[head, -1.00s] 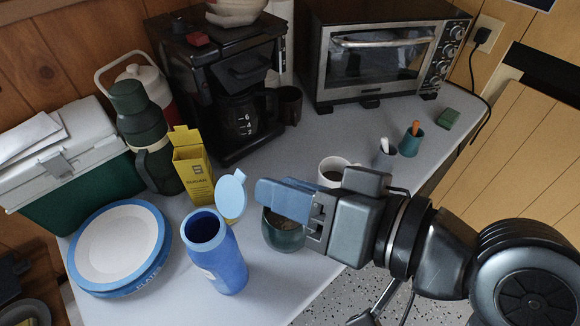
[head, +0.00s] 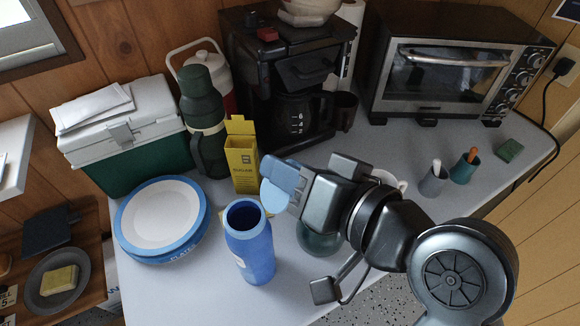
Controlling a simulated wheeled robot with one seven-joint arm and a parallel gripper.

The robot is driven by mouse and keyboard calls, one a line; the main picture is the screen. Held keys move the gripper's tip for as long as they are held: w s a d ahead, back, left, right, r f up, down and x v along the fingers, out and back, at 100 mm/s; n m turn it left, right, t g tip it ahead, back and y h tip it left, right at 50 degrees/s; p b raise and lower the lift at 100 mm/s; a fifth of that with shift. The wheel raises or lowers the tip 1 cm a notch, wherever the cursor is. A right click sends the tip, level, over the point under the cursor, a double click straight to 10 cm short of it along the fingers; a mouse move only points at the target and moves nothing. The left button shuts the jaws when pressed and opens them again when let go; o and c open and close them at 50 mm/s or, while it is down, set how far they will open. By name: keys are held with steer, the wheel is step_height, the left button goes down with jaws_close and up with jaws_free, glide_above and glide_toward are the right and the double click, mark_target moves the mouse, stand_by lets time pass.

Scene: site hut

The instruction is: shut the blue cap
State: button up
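The blue bottle (head: 252,255) stands upright on the table with its round mouth (head: 243,215) uncovered. Its light blue cap (head: 274,198) hangs open on the far right side of the mouth, tilted up, partly covered by my gripper. My gripper (head: 280,178) reaches in from the right, its bluish fingers just above and behind the cap in the picture. I cannot tell whether the fingers touch the cap. They overlap from this side, so the gap between them does not show.
A yellow sugar box (head: 242,160) stands close behind the cap. A green cup (head: 318,240) is partly hidden under my arm. Blue-rimmed plates (head: 128,240) lie to the left, and a coffee maker (head: 240,60) stands behind. The table front left of the bottle is clear.

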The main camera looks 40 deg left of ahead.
steer(key=shift+c, duration=0.4)
jaws_close()
steer(key=shift+r, duration=0.1)
